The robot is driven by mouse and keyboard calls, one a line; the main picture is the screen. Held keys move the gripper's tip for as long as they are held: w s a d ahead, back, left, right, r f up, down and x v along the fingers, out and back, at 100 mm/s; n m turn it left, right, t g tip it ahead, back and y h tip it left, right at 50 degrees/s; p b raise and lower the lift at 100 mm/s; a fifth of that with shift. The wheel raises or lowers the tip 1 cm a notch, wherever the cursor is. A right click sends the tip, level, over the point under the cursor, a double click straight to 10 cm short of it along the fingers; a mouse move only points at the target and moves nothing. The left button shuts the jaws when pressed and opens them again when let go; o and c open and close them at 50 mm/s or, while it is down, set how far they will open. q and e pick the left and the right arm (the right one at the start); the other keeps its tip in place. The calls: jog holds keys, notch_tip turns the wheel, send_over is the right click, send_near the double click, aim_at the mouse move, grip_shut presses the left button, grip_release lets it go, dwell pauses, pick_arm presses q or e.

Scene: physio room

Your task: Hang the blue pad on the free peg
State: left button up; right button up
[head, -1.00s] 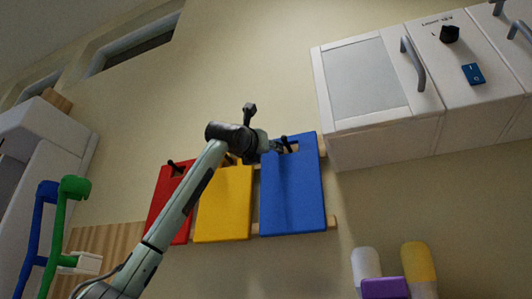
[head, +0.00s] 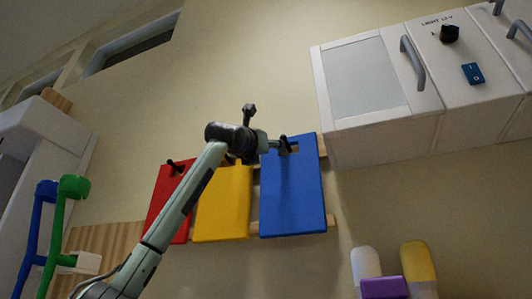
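The blue pad (head: 292,195) hangs flat against the wall rack, to the right of the yellow pad. A slot (head: 294,148) shows near its top edge. My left gripper (head: 286,146) is at this slot, its dark fingertips overlapping the upper left of the pad. Whether the fingers are open or closed on the pad is too small to tell. The gripper hides most of the slot, so I cannot clearly see a peg passing through it. My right gripper is not in view.
The yellow pad (head: 222,205) and red pad (head: 160,205) hang to the left, partly behind my arm. Wooden rails (head: 331,221) show beside the blue pad. White cabinets (head: 385,140) stand close on the right. Rollers (head: 418,265) are at lower right.

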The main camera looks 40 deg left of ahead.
pick_arm(q)
jog(key=shift+s+d, duration=0.1)
jog(key=shift+s, duration=0.05)
jog(key=v, duration=1.1)
jog(key=shift+s+f, duration=0.2)
jog(key=shift+s, duration=0.15)
jog(key=shift+w, duration=0.15)
jog(key=x, duration=0.9)
jog(key=shift+r, duration=0.2)
jog(key=shift+w+f, duration=0.1)
